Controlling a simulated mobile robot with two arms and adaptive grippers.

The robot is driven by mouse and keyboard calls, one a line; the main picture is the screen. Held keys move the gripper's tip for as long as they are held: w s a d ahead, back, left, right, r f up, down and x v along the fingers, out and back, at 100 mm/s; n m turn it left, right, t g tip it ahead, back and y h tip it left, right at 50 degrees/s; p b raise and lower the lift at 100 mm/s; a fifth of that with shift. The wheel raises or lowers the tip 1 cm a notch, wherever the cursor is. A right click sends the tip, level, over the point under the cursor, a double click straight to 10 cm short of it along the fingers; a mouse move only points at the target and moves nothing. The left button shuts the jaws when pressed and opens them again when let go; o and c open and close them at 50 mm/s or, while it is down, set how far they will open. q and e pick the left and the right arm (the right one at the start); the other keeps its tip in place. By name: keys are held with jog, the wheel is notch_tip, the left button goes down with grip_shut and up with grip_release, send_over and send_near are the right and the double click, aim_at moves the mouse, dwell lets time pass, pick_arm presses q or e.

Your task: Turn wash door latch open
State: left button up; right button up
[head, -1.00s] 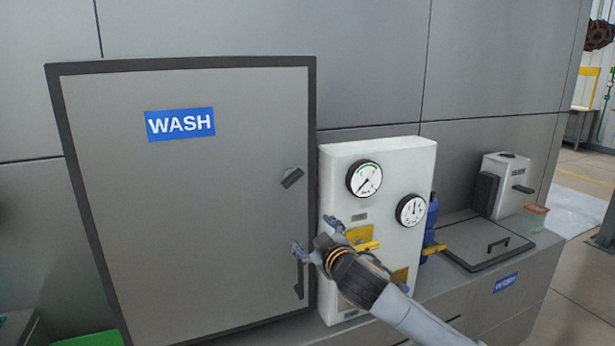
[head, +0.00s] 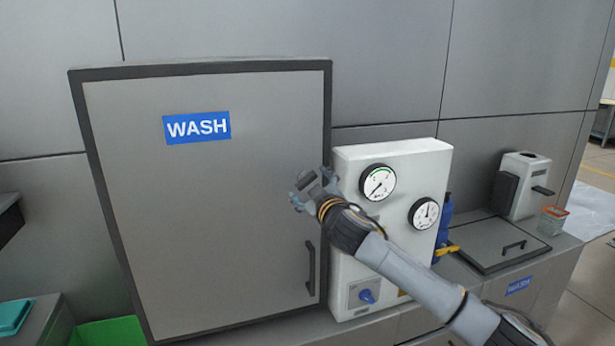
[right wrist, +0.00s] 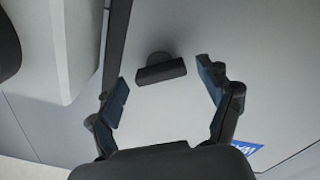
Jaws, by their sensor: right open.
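The grey wash door (head: 200,230) has a dark frame and a blue WASH label (head: 197,127). Its dark latch (head: 306,181) is at the right side of the door, partly hidden by my right gripper (head: 305,188). In the right wrist view the latch (right wrist: 160,73) lies between and just beyond the two open fingers (right wrist: 162,95), with a gap on both sides; I see no contact. The latch's bar runs across the gap, slightly tilted. A dark vertical door handle (head: 310,268) is below the gripper. My left gripper is not in view.
A white gauge panel (head: 395,165) with two dials and a blue knob (head: 367,296) stands right of the door, close behind my right arm. A lidded basin (head: 490,243) and a white box (head: 522,185) are farther right. A green bin (head: 108,332) is at lower left.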

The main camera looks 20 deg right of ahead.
jog(key=shift+w, duration=0.95)
jog(key=c, duration=1.2)
jog(key=shift+o, duration=0.2)
